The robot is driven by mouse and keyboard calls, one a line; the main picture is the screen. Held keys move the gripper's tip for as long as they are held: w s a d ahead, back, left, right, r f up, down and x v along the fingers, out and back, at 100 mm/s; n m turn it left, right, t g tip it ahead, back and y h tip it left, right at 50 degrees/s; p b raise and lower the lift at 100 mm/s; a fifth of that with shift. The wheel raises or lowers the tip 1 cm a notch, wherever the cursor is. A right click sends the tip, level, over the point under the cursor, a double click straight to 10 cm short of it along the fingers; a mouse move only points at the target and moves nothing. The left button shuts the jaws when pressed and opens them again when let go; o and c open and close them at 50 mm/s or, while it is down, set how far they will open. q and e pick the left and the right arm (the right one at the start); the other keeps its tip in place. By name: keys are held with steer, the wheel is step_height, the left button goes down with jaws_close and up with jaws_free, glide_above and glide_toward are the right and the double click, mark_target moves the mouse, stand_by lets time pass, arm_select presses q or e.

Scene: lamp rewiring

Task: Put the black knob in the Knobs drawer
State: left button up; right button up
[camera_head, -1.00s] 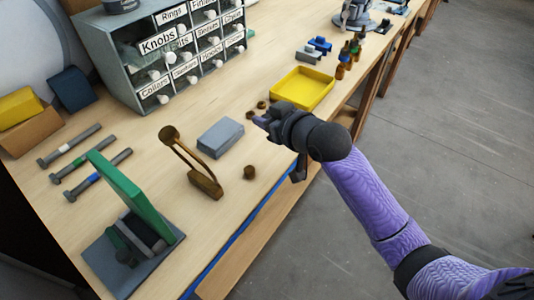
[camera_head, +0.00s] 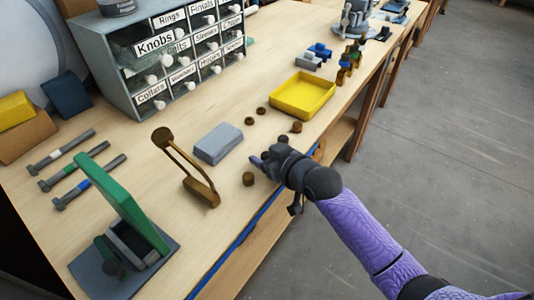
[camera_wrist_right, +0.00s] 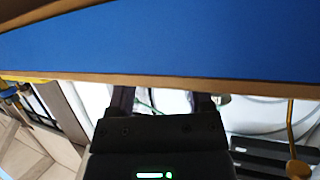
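The Knobs drawer (camera_head: 156,44) is in the top row of the grey drawer cabinet at the back left and appears pulled out. Several small round brown pieces lie on the table: one (camera_head: 249,179) near the front edge, others (camera_head: 261,111) near the yellow tray. I cannot pick out a clearly black knob among them. My right gripper (camera_head: 257,161) is by the front edge, just right of the nearest brown piece. In the right wrist view its two fingers (camera_wrist_right: 162,103) are apart with nothing seen held between them. My left gripper is not in view.
A yellow tray (camera_head: 307,92) stands right of the middle. A grey block (camera_head: 218,143), a brown lamp-like arm (camera_head: 190,175) and a green stand (camera_head: 122,200) are on the left. Bolts (camera_head: 62,150) lie further left. The table has a blue front edge (camera_head: 243,232).

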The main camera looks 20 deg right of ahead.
steer(key=shift+b, duration=0.3)
steer(key=p+v, duration=0.4)
steer(key=v, duration=0.6)
steer(key=s+d+f+m+g+h, duration=0.1)
steer(key=s+d+f+g+h, duration=0.2)
steer(key=f, duration=0.7)
steer(key=s+d+f+m+g+h, duration=0.15)
steer(key=s+f, duration=0.25)
steer(key=f, duration=0.7)
steer(key=s+f+g, duration=0.4)
steer(key=s+f, duration=0.7)
steer(key=s, duration=0.4)
steer(key=shift+s+f+g, duration=0.35)
steer(key=shift+s+f, duration=0.05)
steer(key=shift+o, duration=0.6)
steer(key=s+a+f+g, duration=0.1)
steer(key=s, duration=0.5)
steer(key=s+a+f+n+g, duration=0.1)
steer(key=s+f+g, duration=0.1)
steer(key=s, duration=0.4)
steer(key=shift+s+a+f, duration=0.15)
steer(key=shift+s+a, duration=0.1)
steer(key=shift+a, duration=0.05)
steer(key=shift+d+b, duration=0.1)
steer(key=shift+b, duration=0.2)
